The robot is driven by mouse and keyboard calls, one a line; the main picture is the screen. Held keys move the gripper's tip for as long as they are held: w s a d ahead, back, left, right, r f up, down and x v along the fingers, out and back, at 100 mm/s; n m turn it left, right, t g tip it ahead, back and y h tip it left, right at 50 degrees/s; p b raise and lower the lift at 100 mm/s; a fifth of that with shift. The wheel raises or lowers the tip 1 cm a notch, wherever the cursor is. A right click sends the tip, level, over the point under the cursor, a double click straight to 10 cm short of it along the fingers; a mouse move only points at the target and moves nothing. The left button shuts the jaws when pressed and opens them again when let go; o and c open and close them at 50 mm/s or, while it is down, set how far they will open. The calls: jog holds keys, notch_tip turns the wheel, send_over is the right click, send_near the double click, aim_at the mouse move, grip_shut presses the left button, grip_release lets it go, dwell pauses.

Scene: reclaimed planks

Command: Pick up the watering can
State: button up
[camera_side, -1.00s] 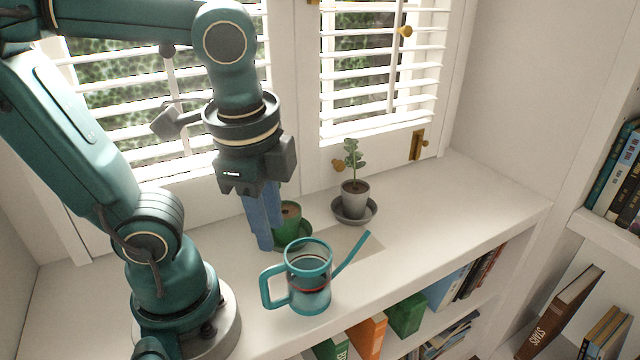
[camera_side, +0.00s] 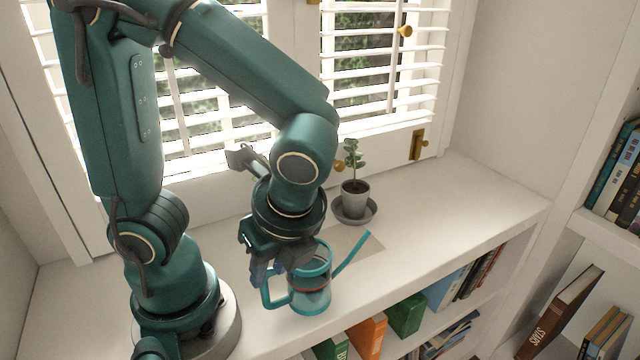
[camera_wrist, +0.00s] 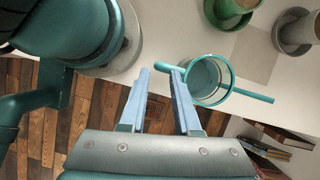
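The teal watering can (camera_side: 318,300) stands upright on the white shelf top, its spout pointing right and its handle (camera_side: 270,292) on the left. In the wrist view the can (camera_wrist: 225,75) is just right of my fingers, seen from above. My gripper (camera_side: 262,275) points down at the handle side of the can. In the wrist view my gripper (camera_wrist: 159,70) has its two blue fingers apart, and the right fingertip overlaps the can's handle side.
A grey potted plant (camera_side: 354,200) on a saucer stands behind the can. A green pot (camera_wrist: 232,8) is at the top of the wrist view, hidden behind my arm in the side view. The shelf's front edge is close to the can. The shelf's right side is clear.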

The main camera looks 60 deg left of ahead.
aim_at(266, 283)
jog(key=shift+x, duration=2.9)
jog(key=shift+s+d, duration=0.15)
jog(key=shift+d, duration=0.05)
grip_shut()
